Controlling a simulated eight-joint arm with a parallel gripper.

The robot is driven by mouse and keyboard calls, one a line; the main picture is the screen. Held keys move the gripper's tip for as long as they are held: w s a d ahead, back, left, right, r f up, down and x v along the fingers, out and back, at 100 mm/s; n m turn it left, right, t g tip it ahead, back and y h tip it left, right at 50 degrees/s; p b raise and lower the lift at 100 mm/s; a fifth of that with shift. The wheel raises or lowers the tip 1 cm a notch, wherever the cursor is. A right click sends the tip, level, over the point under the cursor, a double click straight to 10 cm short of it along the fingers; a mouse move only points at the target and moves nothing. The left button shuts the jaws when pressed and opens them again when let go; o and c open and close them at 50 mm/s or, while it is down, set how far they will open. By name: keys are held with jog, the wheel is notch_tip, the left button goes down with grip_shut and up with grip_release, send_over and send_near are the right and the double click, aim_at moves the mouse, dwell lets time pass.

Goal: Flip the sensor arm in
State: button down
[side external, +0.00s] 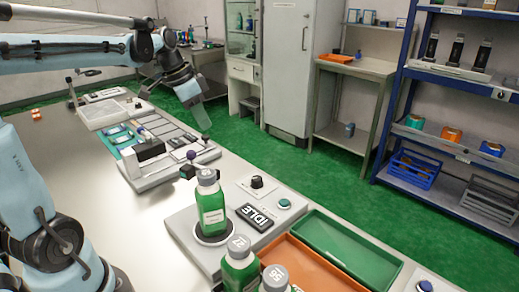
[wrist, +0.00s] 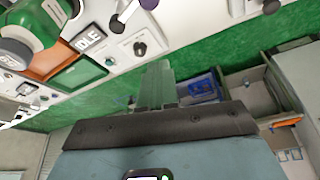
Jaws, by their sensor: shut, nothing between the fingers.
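My gripper (side external: 203,120) is shut and empty, held in the air above the far side of the bench. Its closed fingers also show in the wrist view (wrist: 158,85). The applicator station (side external: 183,227) carries a green bottle (side external: 213,213) upright on a round dark seat, and a display (side external: 254,217) reading IDLE. A small lever with a black knob (side external: 187,171) stands just behind the bottle; it may be the sensor arm, but I cannot tell for sure. In the wrist view, a black knob (wrist: 117,26) shows near the top edge. My gripper is apart from these.
A dial (side external: 257,182) and a green button (side external: 284,204) sit right of the bottle. A green tray (side external: 345,250) and an orange tray (side external: 305,270) lie in front, with capped bottles (side external: 240,262) beside them. Another knobbed fixture (side external: 170,165) stands behind.

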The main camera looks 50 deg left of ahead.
aim_at(195, 154)
notch_tip(195, 154, down, 6)
jog(key=s, duration=0.2)
jog(key=shift+a+f, duration=0.15)
jog(key=shift+a, duration=0.15)
jog(key=shift+s, duration=0.1)
dwell(0.4)
jog(key=s+n, duration=0.1)
jog(key=n, duration=0.1)
jog(key=s+n+y, duration=0.1)
jog(key=shift+d+n, duration=0.3)
jog(key=shift+n, duration=0.1)
jog(key=s+d+n+y, duration=0.3)
jog(key=s+d+n, duration=0.1)
jog(key=n, duration=0.4)
jog(key=shift+d+n+g, duration=0.3)
jog(key=shift+n+g, duration=0.1)
jog(key=shift+d, duration=0.25)
